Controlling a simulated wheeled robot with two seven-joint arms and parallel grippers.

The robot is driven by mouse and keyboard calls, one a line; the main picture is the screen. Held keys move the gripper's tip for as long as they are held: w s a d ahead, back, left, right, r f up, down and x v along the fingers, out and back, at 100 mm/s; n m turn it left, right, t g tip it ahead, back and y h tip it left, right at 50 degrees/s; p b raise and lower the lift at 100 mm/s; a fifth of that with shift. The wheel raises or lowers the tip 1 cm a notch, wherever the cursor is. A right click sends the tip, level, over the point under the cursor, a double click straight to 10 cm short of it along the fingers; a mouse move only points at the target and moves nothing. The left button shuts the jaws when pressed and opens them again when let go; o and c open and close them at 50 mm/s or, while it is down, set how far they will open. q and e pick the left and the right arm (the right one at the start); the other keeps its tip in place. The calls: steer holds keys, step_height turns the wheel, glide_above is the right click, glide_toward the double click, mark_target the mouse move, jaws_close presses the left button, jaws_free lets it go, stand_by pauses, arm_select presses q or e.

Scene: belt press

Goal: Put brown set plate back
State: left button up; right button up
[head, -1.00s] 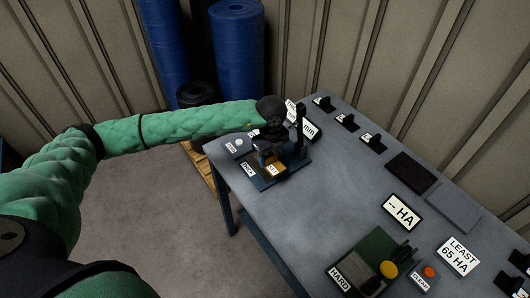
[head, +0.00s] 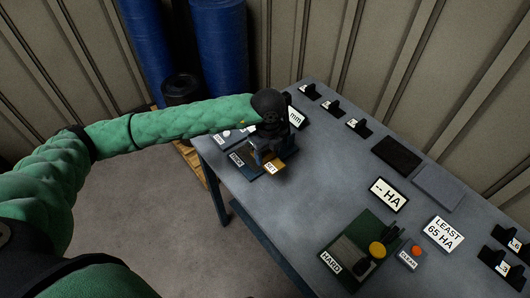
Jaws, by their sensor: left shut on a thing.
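The brown set plate (head: 273,167), a small tan block with a "SET" label, shows at the front of the thickness gauge's dark blue base (head: 262,174) at the table's left end. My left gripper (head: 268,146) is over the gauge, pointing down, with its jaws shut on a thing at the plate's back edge. The dark wrist hides most of the gauge and part of the plate, so I cannot tell whether the plate is clear of the base. My right gripper is not in view.
The grey table (head: 330,180) is clear in the middle. A green hardness tester base (head: 345,250), an orange button (head: 416,250), a "-- HA" display (head: 388,195) and a "LEAST 65 HA" sign (head: 443,234) stand to the right. Black holders (head: 358,127) line the back edge.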

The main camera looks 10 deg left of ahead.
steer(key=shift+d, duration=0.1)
